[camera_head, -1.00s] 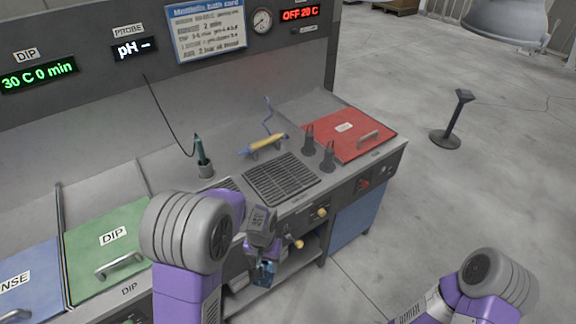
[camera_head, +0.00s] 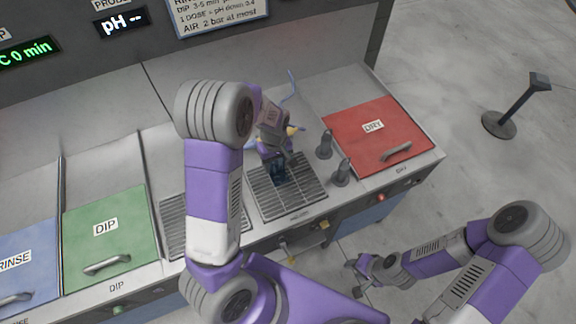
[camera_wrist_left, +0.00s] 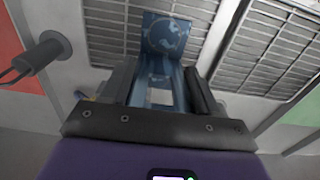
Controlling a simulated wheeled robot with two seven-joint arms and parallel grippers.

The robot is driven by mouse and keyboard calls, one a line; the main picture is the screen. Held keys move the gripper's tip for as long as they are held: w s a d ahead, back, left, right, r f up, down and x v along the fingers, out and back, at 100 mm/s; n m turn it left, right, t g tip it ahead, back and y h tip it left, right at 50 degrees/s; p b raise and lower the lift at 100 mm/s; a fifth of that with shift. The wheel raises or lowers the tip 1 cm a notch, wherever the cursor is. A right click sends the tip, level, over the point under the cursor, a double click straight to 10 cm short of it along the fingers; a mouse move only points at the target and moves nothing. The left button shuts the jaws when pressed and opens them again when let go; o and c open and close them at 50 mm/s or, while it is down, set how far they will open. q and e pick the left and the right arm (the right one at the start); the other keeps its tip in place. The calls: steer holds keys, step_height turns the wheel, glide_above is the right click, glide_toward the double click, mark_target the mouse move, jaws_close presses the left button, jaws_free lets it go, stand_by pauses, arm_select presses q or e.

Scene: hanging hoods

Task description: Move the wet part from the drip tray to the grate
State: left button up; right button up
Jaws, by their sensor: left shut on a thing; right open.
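The part is a blue, angled metal piece (camera_wrist_left: 166,38) between the fingers of my left gripper (camera_wrist_left: 163,90). In the head view my left gripper (camera_head: 272,157) is shut on the part (camera_head: 278,172), above the right slatted grating (camera_head: 304,194). That grating also lies behind the part in the left wrist view (camera_wrist_left: 112,20). I cannot tell whether the part touches the slats. A second slatted grating (camera_head: 176,228) lies to the left, partly hidden by my left arm. I cannot read which is the drip tray. My right gripper (camera_head: 362,270) is open and empty, in front of the bench.
Two dark posts (camera_head: 325,146) (camera_head: 342,174) stand right of the grating, beside the red DRY lid (camera_head: 370,140). The green DIP lid (camera_head: 105,240) and blue RINSE lid (camera_head: 22,270) are at left. A black stand (camera_head: 500,122) is on the floor.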

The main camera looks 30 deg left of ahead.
mark_target(276, 173)
arm_select(q)
steer(key=f, duration=0.4)
steer(key=shift+s+f, duration=0.35)
steer(key=shift+s, duration=0.05)
step_height(276, 173, down, 4)
steer(key=shift+r, duration=0.25)
steer(key=shift+w+f, duration=0.2)
steer(key=shift+f, duration=0.15)
arm_select(e)
steer(key=shift+s+f, duration=0.15)
steer(key=shift+s, duration=0.05)
arm_select(q)
steer(key=shift+f+b, duration=0.15)
steer(key=shift+b, duration=0.15)
steer(key=o, duration=1.3)
steer(key=shift+o, duration=0.2)
steer(key=shift+s, duration=0.1)
arm_select(e)
steer(key=shift+f, duration=0.15)
